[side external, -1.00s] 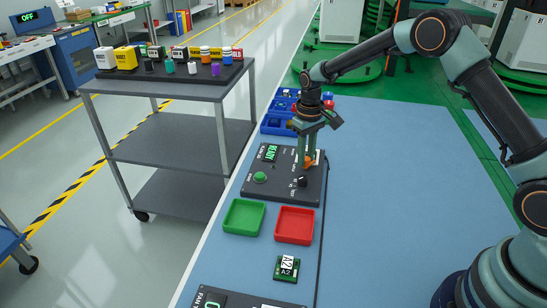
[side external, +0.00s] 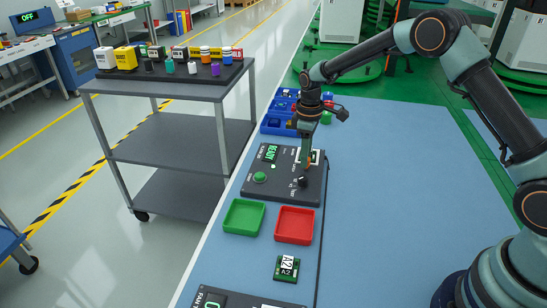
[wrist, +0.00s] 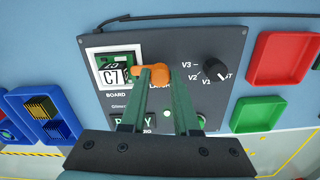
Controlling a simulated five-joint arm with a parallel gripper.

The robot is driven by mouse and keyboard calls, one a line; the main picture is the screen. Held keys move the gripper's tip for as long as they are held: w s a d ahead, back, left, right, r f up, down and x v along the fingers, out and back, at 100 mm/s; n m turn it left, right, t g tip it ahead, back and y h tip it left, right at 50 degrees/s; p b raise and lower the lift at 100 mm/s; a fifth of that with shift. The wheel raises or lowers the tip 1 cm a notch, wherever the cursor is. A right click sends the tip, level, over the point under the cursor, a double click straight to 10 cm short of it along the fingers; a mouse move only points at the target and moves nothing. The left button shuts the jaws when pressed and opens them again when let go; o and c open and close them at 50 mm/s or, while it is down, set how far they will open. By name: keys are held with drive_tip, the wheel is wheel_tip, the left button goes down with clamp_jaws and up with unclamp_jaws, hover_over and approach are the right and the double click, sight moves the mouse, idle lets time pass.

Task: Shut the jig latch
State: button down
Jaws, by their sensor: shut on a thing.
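My gripper (side external: 307,163) points down at the black jig panel (side external: 258,188) on the blue bench. In the wrist view its two green fingers (wrist: 163,78) are shut on the orange latch (wrist: 152,73), which lies between their tips. The latch's left end reaches the right edge of the board pocket. A green board labelled C7 (wrist: 114,73) sits in that pocket. The fingers partly hide the latch and its label. The panel's display (side external: 270,152) reads READY.
A black selector knob (wrist: 215,69) stands close right of the latch in the wrist view. A green button (side external: 260,177), a green tray (side external: 243,216) and a red tray (side external: 294,225) are nearby. A blue bin (wrist: 42,112) is on the other side. The bench right of the panel is clear.

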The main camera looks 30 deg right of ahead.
idle(0.3)
drive_tip(key=c, duration=0.7)
unclamp_jaws()
drive_tip(key=shift+o, duration=0.2)
wheel_tip(320, 180, up, 12)
drive_tip(key=shift+r, duration=0.15)
